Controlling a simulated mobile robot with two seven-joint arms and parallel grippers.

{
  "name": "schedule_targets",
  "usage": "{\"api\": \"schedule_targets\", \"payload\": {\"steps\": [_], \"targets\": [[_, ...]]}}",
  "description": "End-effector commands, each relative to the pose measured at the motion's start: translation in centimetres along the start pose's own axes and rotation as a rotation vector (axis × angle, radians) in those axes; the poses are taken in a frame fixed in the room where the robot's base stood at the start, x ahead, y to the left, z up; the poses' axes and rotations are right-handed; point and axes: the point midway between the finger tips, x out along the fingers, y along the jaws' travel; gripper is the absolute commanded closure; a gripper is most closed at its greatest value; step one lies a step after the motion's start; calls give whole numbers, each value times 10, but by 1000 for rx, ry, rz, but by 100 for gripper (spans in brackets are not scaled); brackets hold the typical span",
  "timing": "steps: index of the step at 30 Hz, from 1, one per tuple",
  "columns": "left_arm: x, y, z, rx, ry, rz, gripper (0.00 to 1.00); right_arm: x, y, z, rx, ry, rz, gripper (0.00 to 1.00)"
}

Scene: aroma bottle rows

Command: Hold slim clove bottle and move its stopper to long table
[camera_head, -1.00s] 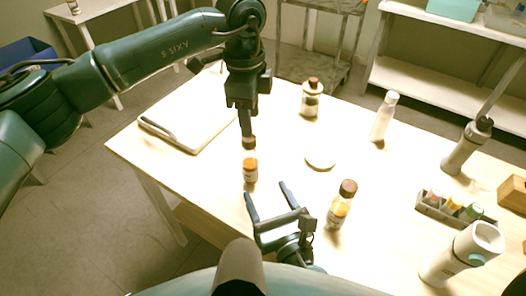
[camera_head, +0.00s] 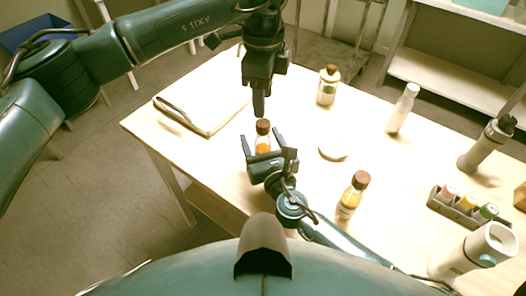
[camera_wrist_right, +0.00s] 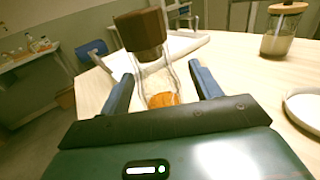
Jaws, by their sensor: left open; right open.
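A slim glass bottle (camera_head: 263,144) with orange contents and a brown stopper (camera_head: 263,126) stands upright on the long table (camera_head: 215,165); its label cannot be read. My right gripper (camera_head: 272,146) is open, with its fingers on either side of this bottle. In the right wrist view, the bottle (camera_wrist_right: 158,84) stands between the spread fingers (camera_wrist_right: 162,76), apparently with room beside it, and the stopper (camera_wrist_right: 140,30) is on its neck. My left gripper (camera_head: 259,108) points down just above the stopper, open and empty; its fingers overlap in the head view.
A similar bottle (camera_head: 351,196) stands to the right, and a stoppered jar (camera_head: 327,88) behind. A round white dish (camera_head: 333,150), a white bottle (camera_head: 402,108), a rack of small vials (camera_head: 462,206) and a white board (camera_head: 205,105) share the table. Bare tabletop lies around the dish.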

Motion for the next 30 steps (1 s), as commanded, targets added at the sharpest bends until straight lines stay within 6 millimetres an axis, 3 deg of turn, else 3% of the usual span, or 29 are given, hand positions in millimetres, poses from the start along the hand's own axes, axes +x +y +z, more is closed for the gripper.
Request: {"api": "schedule_targets", "payload": {"steps": [11, 30], "targets": [[0, 0, 0, 0, 0, 0, 53, 6, 0, 0, 1, 0, 0, 37], [0, 0, 0, 0, 0, 0, 53, 6, 0, 0, 0, 0, 0, 88]]}}
